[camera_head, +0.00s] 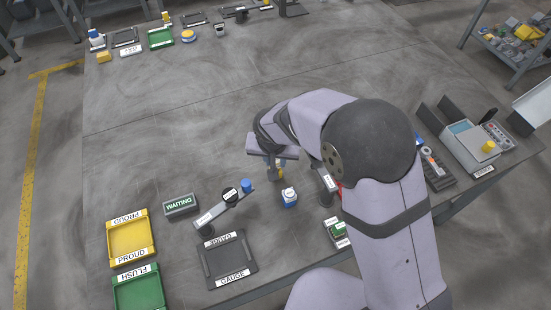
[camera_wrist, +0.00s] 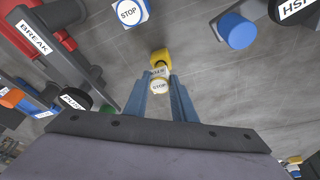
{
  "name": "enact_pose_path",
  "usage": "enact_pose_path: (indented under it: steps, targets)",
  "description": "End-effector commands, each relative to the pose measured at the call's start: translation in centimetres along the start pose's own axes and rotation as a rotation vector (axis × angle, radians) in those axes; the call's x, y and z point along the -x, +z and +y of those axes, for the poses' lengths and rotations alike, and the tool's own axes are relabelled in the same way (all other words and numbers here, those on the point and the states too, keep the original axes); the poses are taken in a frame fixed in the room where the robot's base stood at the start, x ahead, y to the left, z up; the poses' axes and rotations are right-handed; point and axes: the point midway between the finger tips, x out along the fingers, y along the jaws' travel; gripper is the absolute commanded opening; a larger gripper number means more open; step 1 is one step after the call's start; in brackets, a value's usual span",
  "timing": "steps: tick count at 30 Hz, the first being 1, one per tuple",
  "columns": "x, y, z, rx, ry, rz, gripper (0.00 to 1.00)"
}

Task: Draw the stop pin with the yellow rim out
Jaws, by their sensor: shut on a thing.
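The stop pin with the yellow rim (camera_wrist: 159,87) shows its round white STOP face between my gripper's two blue-grey fingers in the wrist view. A yellow part with a white label (camera_wrist: 160,57) shows just beyond it. My gripper (camera_wrist: 161,80) is shut on the pin. In the head view my gripper (camera_head: 276,160) points down, with a bit of yellow (camera_head: 280,174) below it. I cannot tell how far the pin sits in its seat. Another STOP piece, white with blue (camera_head: 289,198), stands apart nearby; it also shows in the wrist view (camera_wrist: 129,13).
A lever fixture with a blue knob (camera_head: 246,186) stands at left, near the WAITING block (camera_head: 180,205). The GAUGE tray (camera_head: 229,259), yellow PROUD tray (camera_head: 130,237) and green FLUSH tray (camera_head: 138,289) lie front left. A red BREAK fixture (camera_wrist: 28,58) is close by.

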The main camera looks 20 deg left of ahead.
Motion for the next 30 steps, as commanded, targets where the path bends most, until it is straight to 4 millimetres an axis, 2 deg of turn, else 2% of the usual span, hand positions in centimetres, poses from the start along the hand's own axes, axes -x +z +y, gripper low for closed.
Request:
enact_pose_path:
  steps: [30]
  targets:
    - [-2.3, 0.7, 0.0, 0.000, 0.000, 0.000, 0.00]
